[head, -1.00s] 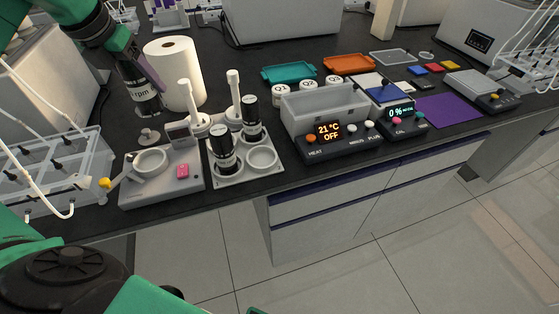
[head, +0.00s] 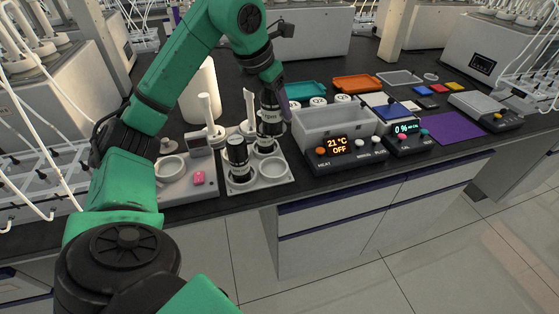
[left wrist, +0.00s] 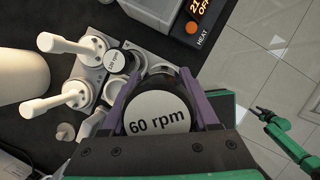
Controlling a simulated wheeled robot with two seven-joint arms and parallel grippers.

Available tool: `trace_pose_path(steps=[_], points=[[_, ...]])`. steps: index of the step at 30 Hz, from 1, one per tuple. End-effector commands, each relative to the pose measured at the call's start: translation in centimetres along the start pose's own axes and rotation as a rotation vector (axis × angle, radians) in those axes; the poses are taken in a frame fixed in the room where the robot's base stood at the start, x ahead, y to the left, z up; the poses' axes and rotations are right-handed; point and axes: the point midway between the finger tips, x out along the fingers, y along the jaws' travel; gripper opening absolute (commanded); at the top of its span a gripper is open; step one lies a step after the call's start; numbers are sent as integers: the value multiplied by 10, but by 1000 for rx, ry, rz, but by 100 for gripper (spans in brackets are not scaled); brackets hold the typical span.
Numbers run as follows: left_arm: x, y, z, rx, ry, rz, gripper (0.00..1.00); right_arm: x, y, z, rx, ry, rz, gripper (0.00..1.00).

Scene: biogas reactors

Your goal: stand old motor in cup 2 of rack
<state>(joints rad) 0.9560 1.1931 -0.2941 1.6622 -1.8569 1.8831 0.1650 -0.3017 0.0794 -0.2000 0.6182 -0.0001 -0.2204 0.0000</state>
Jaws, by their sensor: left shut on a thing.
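My left gripper (left wrist: 160,115) is shut on a dark cylindrical motor (left wrist: 158,112), whose white cap reads "60 rpm". In the head view the held motor (head: 270,115) is upright above the back right part of the rack (head: 243,187). The rack's front left cup holds a black motor (head: 237,153). Another motor (head: 265,146) stands at the back right, partly hidden by the held one; its cap reads "120 rpm" in the left wrist view (left wrist: 118,60). The front right cup (head: 272,170) looks empty. My right arm's dark end (left wrist: 262,113) is small in the left wrist view.
White handled pieces (head: 208,115) stand close behind the rack. A grey device (head: 190,183) with a pink button is at its left. A heater box (head: 335,125) reading "21 °C OFF" is close at its right. A paper roll (head: 200,90) stands behind.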

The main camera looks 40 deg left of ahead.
Motion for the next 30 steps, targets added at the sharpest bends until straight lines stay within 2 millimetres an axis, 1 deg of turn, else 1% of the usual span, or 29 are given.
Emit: trace_pose_path(steps=[1, 3, 6, 9, 11, 15, 18, 24, 28, 29, 30], points=[[22, 1, -10, -1, 5, 3, 0, 12, 0, -1, 0, 3, 0, 50], [44, 1, -19, 0, 6, 2, 0, 19, 0, -1, 0, 5, 1, 50], [72, 1, -31, 0, 5, 2, 0, 29, 0, -1, 0, 6, 1, 50], [92, 0, -39, 0, 1, 1, 0, 33, 0, -1, 0, 6, 1, 50], [98, 1, -41, 0, -1, 1, 0, 34, 0, -1, 0, 6, 1, 50], [120, 0, -51, 0, 1, 0, 0, 40, 0, 0, 0, 6, 1, 50], [131, 0, -55, 0, -2, 0, 0, 42, 0, 0, 0, 6, 1, 50], [131, 0, -54, 0, -5, 0, 0, 41, 0, 0, 0, 6, 1, 50], [135, 0, -56, 0, -4, 0, 0, 45, 0, 1, 0, 5, 1, 50], [134, 0, -56, 0, -2, 0, 72, 44, 0, 1, 0, 5, 1, 50], [134, 0, -56, 0, -2, 0, 88, 43, 0, 1, 0, 5, 1, 50]])
